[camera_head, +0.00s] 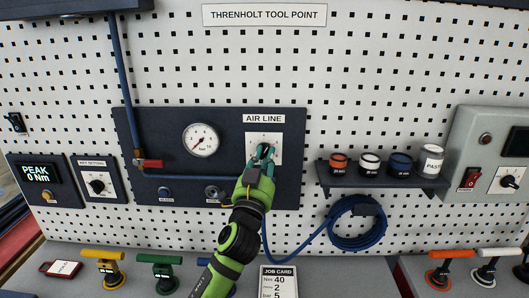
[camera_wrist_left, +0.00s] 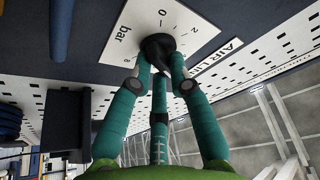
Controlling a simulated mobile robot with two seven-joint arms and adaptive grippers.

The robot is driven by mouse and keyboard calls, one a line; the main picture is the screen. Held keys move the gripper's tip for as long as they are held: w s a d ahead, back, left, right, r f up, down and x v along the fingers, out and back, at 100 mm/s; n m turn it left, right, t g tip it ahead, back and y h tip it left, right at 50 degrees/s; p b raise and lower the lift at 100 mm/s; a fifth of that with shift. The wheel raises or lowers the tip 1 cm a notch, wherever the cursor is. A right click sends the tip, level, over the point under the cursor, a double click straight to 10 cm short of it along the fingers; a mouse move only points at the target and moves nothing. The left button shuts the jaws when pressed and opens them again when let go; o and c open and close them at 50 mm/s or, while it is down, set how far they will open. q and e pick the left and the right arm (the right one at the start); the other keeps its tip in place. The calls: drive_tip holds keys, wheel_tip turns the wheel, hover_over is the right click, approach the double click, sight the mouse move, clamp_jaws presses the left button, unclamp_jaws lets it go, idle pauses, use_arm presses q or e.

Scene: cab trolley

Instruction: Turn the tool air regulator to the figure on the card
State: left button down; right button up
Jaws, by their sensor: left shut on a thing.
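My left gripper (camera_head: 264,154) is at the white AIR LINE dial plate (camera_head: 253,141). In the left wrist view its teal fingers (camera_wrist_left: 160,62) are shut around the black regulator knob (camera_wrist_left: 157,46). The plate there (camera_wrist_left: 195,28) shows "bar" and figures including 0, 2 and 8. The knob's pointer is hidden, so its setting cannot be read. The job card (camera_head: 278,281) at the bottom reads Nm 40, a line with 2, and bar 5. My right gripper is out of view.
A red-handled valve (camera_head: 149,163) sits on the blue pipe left of the gauge. Coloured-handled tools, including a green one (camera_head: 158,259), stand on the bench.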

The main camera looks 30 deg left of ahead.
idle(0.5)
use_arm(q)
drive_tip(key=c, duration=1.1)
unclamp_jaws()
drive_tip(key=shift+c, duration=0.2)
drive_tip(key=v, duration=1.2)
